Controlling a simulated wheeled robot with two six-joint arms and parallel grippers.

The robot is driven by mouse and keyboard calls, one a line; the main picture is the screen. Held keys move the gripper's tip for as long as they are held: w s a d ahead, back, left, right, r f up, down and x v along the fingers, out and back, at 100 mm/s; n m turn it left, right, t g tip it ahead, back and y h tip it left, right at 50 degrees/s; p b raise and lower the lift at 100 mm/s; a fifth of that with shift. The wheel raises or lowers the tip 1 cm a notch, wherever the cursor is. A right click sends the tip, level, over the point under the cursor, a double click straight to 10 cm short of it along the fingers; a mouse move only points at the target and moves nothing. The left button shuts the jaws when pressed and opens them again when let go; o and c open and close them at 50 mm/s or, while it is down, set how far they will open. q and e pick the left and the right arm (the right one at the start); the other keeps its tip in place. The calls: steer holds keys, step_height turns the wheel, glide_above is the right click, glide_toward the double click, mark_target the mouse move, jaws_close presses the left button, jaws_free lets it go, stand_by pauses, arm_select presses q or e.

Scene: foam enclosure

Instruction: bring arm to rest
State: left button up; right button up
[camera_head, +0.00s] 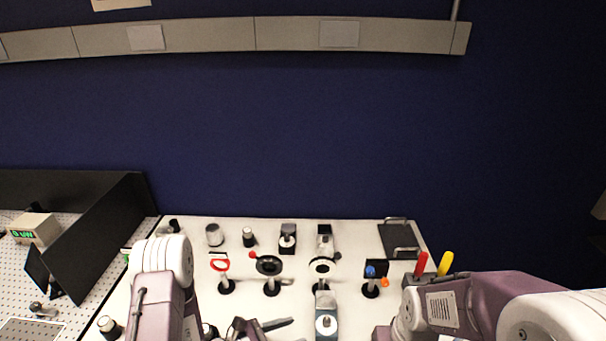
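My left arm (163,290) comes up from the bottom edge at the left, with a white rounded joint and mauve links. What looks like my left gripper (262,327) shows at the bottom edge, with a dark finger pointing right. The rest of it is cut off, so its opening is unclear. My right arm (470,305) lies across the bottom right corner, and its gripper is not visible. No held object shows at either arm.
A white table (190,260) carries several small optical mounts on posts, a black tray with handles (399,240), and red (421,264) and yellow (445,263) handled tools beside my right arm. A black panel (95,235) and perforated board stand left. A dark blue wall is behind.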

arm_select(q)
steer(key=w+d+r+m+g+h+b, duration=0.1)
steer(key=d+r+m+h+b, duration=0.1)
steer(key=d+r+m, duration=0.4)
steer(key=s+r+m+g+b, duration=0.1)
steer(key=s+r+m+g, duration=0.25)
steer(key=s, duration=0.25)
steer(key=s+a+f+m+g+y+b, duration=0.25)
steer(key=s+m+g+y, duration=0.25)
steer(key=s+m, duration=0.35)
steer(key=w+a+f+m+t+y, duration=0.2)
steer(key=a+m+y, duration=0.15)
steer(key=a, duration=0.45)
steer(key=w+a+f+m+t+y, duration=0.1)
steer(key=w+a+f+m+y, duration=0.15)
steer(key=a+y, duration=0.45)
step_height(320, 180, up, 11)
steer(key=a+h+p, duration=0.1)
steer(key=h+p, duration=0.1)
steer(key=p, duration=0.9)
steer(key=shift+s+a+p, duration=0.3)
steer(key=shift+s+p, duration=0.05)
steer(key=shift+s, duration=0.05)
